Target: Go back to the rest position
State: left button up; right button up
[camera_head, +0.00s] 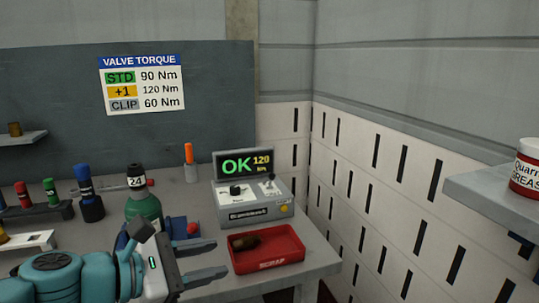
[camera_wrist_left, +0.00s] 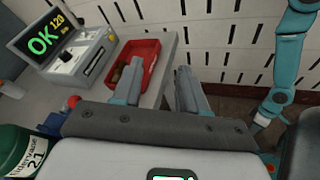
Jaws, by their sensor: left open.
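My left gripper (camera_head: 221,257) comes in from the lower left in the head view, its two grey fingers spread apart and pointing right. The gap between them is empty. It is over the front of the grey table (camera_head: 320,262), just left of a red scrap tray (camera_head: 298,240). In the left wrist view the open fingers (camera_wrist_left: 160,72) point at the table's edge, with the red tray (camera_wrist_left: 152,48) just beyond the left finger. A brown object (camera_head: 245,242) lies in the tray.
A grey tester (camera_head: 250,212) with an "OK 120" screen (camera_head: 244,164) stands behind the tray. A green cylinder (camera_head: 143,207) stands close behind my left wrist. A shelf (camera_head: 495,188) with a grease tin (camera_head: 527,168) is at the right. Floor is free beyond the table's right edge.

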pick_arm(q)
jog(key=s+f+g+y+p, duration=0.2)
jog(key=f+g+p, duration=0.15)
jog(key=f, duration=0.75)
jog(key=s+f+g+y+p, duration=0.1)
jog(key=s+f+g+p, duration=0.2)
jog(key=f, duration=0.9)
jog(key=s+a+f+m+g+y+p, duration=0.1)
jog(key=s+f+m+y+p, duration=0.3)
jog(key=s+f+m, duration=1.1)
jog(key=f+m+g+p, duration=0.1)
jog(key=m, duration=0.2)
jog(key=shift+a+f+y, duration=0.3)
pick_arm(e)
notch_tip(320, 180, up, 12)
jog(key=shift+s+f, duration=0.2)
jog(key=shift+s, duration=0.15)
